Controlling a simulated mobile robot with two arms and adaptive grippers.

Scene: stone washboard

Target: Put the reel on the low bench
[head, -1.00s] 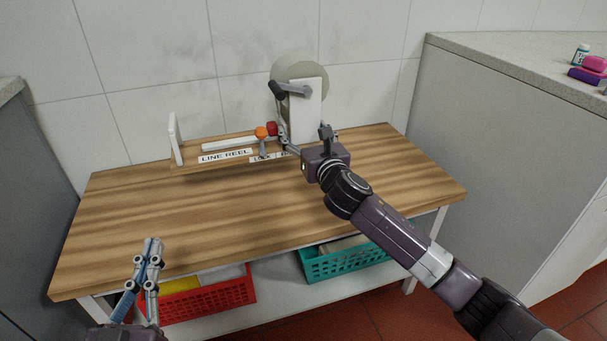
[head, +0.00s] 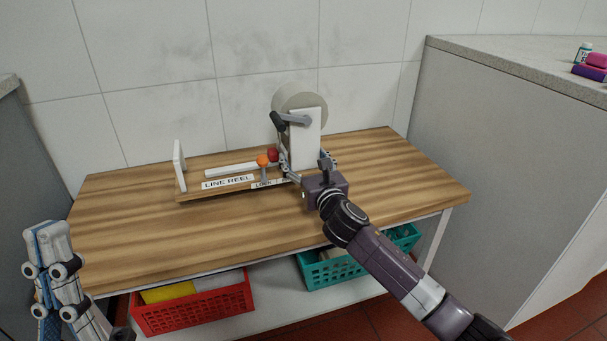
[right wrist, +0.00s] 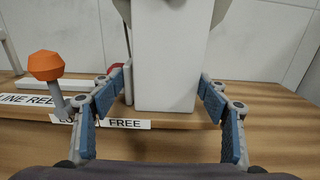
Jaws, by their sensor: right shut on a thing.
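The reel is a wooden board labelled LINE REEL (head: 228,182) with a white post (head: 306,140), a pale drum (head: 300,90), a dark-handled crank and an orange-knobbed lever (head: 262,163). It is upright over the low bench (head: 130,220), which has a striped wooden top. The board sits on or very close to that top; I cannot tell if it touches. My right gripper (head: 308,168) is shut on the white post, with a finger at each side in the right wrist view (right wrist: 165,90). My left gripper (head: 45,230) is shut and empty at the left.
A red basket (head: 195,307) and a teal basket (head: 335,270) stand on the shelf under the bench. A grey-topped counter (head: 530,65) with a bottle (head: 583,52) and colored items is at the right. A tiled wall is behind. The bench's left front and right end are clear.

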